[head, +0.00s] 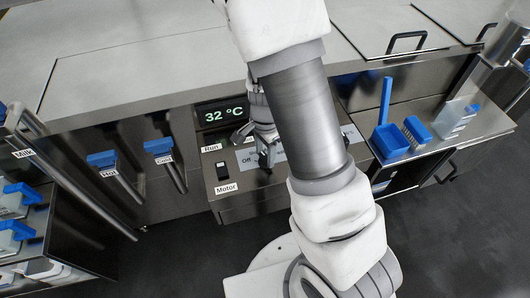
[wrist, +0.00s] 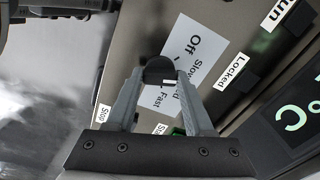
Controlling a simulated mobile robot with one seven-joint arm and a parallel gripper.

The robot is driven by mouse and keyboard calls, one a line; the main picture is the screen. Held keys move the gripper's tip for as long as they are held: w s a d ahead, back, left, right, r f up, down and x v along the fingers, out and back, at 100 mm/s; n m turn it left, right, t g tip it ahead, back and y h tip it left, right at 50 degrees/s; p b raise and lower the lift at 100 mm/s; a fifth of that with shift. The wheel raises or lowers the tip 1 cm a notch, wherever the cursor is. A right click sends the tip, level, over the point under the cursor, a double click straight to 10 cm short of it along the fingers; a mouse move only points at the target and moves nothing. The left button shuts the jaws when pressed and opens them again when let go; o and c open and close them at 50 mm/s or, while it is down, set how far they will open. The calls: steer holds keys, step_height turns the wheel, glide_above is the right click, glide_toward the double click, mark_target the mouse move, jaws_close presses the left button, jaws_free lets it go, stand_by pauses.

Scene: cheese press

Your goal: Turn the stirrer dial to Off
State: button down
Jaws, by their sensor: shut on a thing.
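The stirrer dial (wrist: 158,68) is a small dark knob in the wrist view, on a pale plate (wrist: 186,40) lettered Off, Slow and Fast, with one word partly covered. A small white mark shows on the knob, but I cannot tell which setting it points at. My gripper (wrist: 160,82) is shut on the dial, one finger on each side. In the head view my gripper (head: 266,158) is at the front control panel and hides the dial there. The word Off shows just left of it.
The panel (head: 236,203) also carries a Motor switch (head: 222,172), a Run label (head: 212,148) and a 32 °C display (head: 222,114). Locked (wrist: 229,73) and Stop (wrist: 103,114) labels are near the dial.

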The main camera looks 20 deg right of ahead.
mark_target(265, 157)
steer(key=shift+n, duration=0.3)
steer(key=n, duration=0.3)
steer(key=shift+n+b, duration=0.3)
steer(key=shift+b, duration=0.1)
steer(key=shift+n+b, duration=0.4)
steer(key=shift+n, duration=1.4)
steer(key=shift+c, duration=1.4)
jaws_free()
step_height(265, 157, up, 18)
steer(key=p, duration=0.3)
steer(key=shift+f+p, duration=0.25)
steer(key=shift+p, duration=0.1)
